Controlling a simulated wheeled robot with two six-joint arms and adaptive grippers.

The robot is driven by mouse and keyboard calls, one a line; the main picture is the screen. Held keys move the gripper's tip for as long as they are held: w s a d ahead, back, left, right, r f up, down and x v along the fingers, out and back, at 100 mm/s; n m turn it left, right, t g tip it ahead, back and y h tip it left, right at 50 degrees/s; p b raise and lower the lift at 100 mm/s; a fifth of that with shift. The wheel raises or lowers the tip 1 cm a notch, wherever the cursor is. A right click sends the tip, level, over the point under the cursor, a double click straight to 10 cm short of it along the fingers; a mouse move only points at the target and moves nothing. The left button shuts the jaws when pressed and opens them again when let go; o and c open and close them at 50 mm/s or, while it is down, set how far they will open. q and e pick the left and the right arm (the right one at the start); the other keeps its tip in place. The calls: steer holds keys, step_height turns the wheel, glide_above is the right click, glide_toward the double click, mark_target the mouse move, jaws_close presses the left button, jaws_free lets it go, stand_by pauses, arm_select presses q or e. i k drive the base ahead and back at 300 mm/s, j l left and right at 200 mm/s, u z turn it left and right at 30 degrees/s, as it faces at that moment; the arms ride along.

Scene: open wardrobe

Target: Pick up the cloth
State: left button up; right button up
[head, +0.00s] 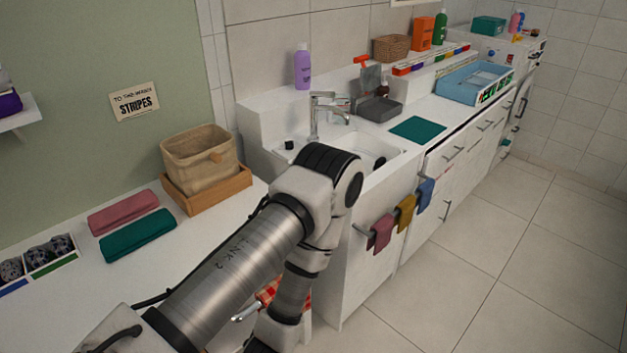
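Several cloths are in the head view, and I cannot tell which one the task means. A folded pink cloth (124,212) and a folded teal cloth (138,235) lie side by side on the left counter. A flat teal cloth (417,129) lies right of the sink. Maroon (381,233), mustard (405,212) and blue (425,194) cloths hang on a rail at the cabinet's side. A red checked cloth (268,291) is mostly hidden behind my arm. My arm from the lower left bends down at its elbow; its gripper is not visible. My other gripper is out of view.
A fabric basket (201,158) in a wooden tray (207,191) stands on the left counter. The sink has a faucet (315,115); a purple bottle (302,67) stands behind it. A blue tray (472,83) is farther right. The tiled floor at right is clear.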

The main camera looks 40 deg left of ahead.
mark_target(406, 205)
steer(key=u, duration=0.55)
steer(key=z, duration=3.4)
steer(key=u, duration=3.4)
steer(key=z, duration=0.85)
steer(key=i+j+z, duration=0.2)
steer(key=i+j, duration=0.2)
steer(key=j, duration=0.2)
steer(key=i+j+z, duration=0.15)
steer(key=j, duration=0.2)
steer(key=i+j+z, duration=0.1)
steer(key=j, duration=0.25)
steer(key=i, duration=0.05)
